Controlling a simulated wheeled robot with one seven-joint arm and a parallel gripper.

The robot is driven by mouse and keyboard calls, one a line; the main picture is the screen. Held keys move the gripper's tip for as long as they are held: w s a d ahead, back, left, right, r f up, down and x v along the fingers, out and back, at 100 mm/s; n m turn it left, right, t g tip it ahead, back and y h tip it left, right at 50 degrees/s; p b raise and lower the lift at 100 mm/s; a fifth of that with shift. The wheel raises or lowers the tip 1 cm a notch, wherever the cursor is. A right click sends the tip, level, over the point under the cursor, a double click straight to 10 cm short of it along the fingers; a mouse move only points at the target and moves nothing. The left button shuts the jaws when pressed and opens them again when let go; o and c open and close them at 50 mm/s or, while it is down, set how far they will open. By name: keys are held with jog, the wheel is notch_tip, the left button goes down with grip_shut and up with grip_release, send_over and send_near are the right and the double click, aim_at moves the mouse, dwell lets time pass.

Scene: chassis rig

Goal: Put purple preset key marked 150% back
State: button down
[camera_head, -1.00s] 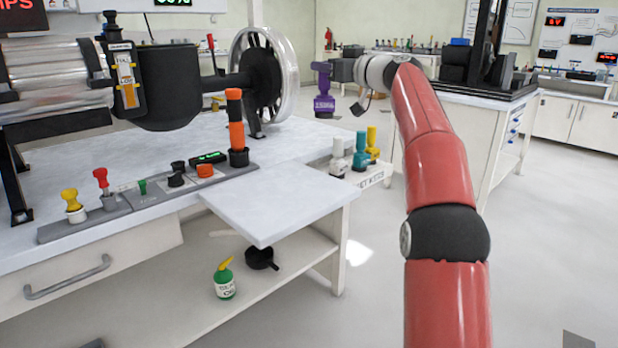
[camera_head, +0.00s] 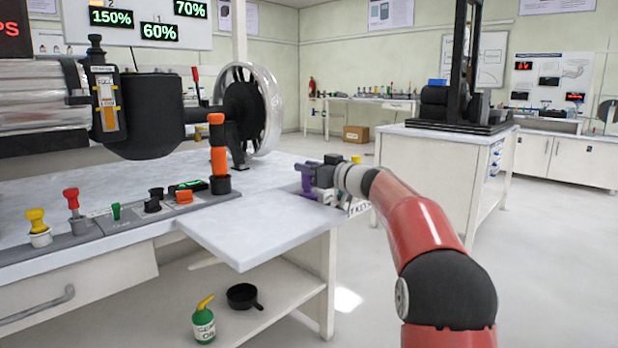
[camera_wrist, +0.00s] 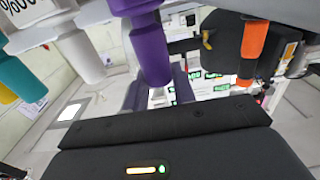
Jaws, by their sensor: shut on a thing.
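The purple key (camera_head: 307,180) is in my gripper (camera_head: 322,174), at the right end of the bench's low shelf top in the head view. In the wrist view the purple key (camera_wrist: 150,50) stands between the two dark fingers of my gripper (camera_wrist: 158,93). A white key (camera_wrist: 86,55) and a teal key (camera_wrist: 15,78) are beside it there. The key rack (camera_head: 361,208) with a partly hidden "KEYS" label is just right of and behind my gripper. A yellow key (camera_head: 355,159) shows above it. The purple key's 150% mark is not readable, and I cannot tell whether it touches the rack.
The light bench extension (camera_head: 255,230) is clear below my gripper. A control strip (camera_head: 120,218) with yellow, red and orange knobs lies to the left. A wheel (camera_head: 255,110) stands behind. The screens (camera_head: 160,32) read 150%, 60% and 70%.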

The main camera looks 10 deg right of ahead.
jog(key=shift+f, duration=0.65)
jog(key=c, duration=1.1)
grip_release()
jog(key=shift+f, duration=0.1)
jog(key=shift+c, duration=0.2)
jog(key=b+v, duration=0.2)
jog(key=v, duration=1)
